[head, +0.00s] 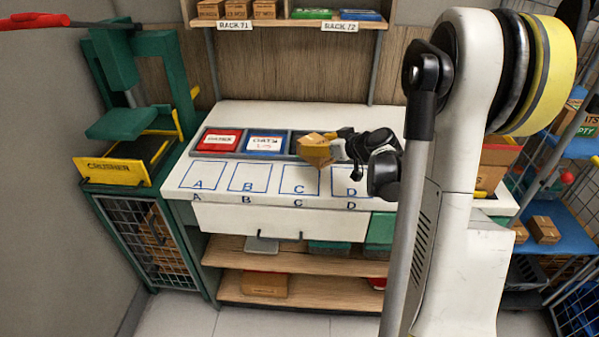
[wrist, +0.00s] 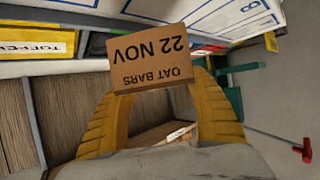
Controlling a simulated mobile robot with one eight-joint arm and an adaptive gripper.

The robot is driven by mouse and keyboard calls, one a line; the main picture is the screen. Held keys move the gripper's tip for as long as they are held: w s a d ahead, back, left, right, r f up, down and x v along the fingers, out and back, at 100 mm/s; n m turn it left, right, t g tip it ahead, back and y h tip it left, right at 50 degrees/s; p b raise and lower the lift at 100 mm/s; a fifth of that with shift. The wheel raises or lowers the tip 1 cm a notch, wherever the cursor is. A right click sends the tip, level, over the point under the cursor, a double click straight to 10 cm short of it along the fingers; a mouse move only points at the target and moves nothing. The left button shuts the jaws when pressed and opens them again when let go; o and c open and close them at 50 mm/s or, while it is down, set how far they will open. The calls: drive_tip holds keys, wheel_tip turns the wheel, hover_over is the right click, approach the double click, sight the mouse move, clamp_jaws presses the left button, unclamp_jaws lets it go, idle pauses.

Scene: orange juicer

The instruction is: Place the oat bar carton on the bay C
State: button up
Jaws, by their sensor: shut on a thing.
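The oat bar carton (wrist: 150,60) is a small brown box reading "OAT BARS" and "22 NOV". In the wrist view my gripper (wrist: 158,98) is shut on it, with yellow fingers on both sides. In the head view the carton (head: 318,139) and my gripper (head: 318,150) are above the white table, near the back edge of bay C (head: 300,190). The carton appears raised off the surface. Bay C is a blue outlined square marked "C" and shows empty. Part of the gripper hides what lies behind it.
Bays A (head: 205,177) and B (head: 252,180) are empty; bay D (head: 350,188) is partly hidden by my arm. Behind them is a grey divided tray (head: 230,152) with red and blue labelled items. A green crusher (head: 125,140) stands left. A rack shelf (head: 290,22) hangs above.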

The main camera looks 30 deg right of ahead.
drive_tip(key=a+f, duration=0.1)
drive_tip(key=a+f+b, duration=0.1)
drive_tip(key=a, duration=0.1)
drive_tip(key=w+a+f, duration=0.1)
drive_tip(key=a, duration=0.1)
drive_tip(key=shift+f, duration=0.15)
drive_tip(key=shift+f+b, duration=1.25)
drive_tip(key=shift+f, duration=0.65)
drive_tip(key=shift+f, duration=0.2)
drive_tip(key=o, duration=1.3)
drive_tip(key=shift+o, duration=0.2)
